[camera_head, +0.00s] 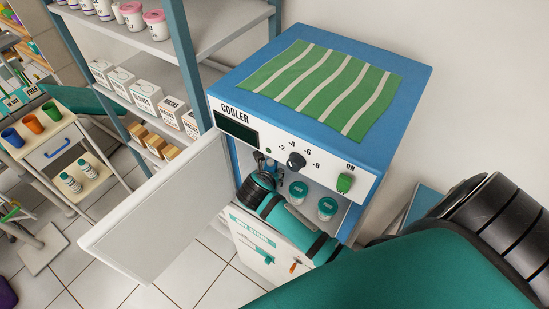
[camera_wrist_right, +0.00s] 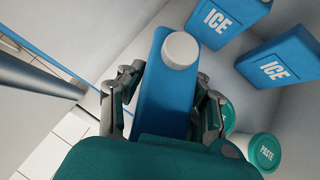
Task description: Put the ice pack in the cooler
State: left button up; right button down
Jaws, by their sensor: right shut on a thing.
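The cooler (camera_head: 392,130) is a blue box with a white front panel, and its white door (camera_head: 165,208) stands wide open to the left. My right arm reaches into its opening; the gripper's fingertips are hidden there in the head view. In the right wrist view my right gripper (camera_wrist_right: 165,100) is shut on a blue ice pack (camera_wrist_right: 163,75) with a white cap, one finger on each side. The pack is inside or at the mouth of the cooler; I cannot tell whether it touches the shelf. My left gripper is not in view.
In the right wrist view, two other blue packs marked ICE (camera_wrist_right: 214,22) (camera_wrist_right: 278,68) stand in the cooler. Paste jars (camera_wrist_right: 263,151) with green lids are close to my gripper's right. A striped green cloth (camera_head: 322,85) lies on top. A shelf rack (camera_head: 140,90) stands left.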

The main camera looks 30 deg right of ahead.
aim_at(269, 169)
jog(key=w+d, duration=0.3)
jog(key=shift+w+d+r+p, duration=0.1)
jog(key=shift+w+d+p, duration=0.3)
jog(key=shift+s+a+f, duration=0.1)
jog(key=shift+f, duration=0.8)
jog(key=shift+r, duration=0.1)
jog(key=shift+a, duration=0.1)
jog(key=c, duration=0.9)
grip_release()
jog(key=shift+f, duration=0.2)
jog(key=shift+s+r, duration=0.1)
jog(key=v, duration=0.7)
jog(key=shift+s+a+r, duration=0.1)
jog(key=shift+r, duration=0.15)
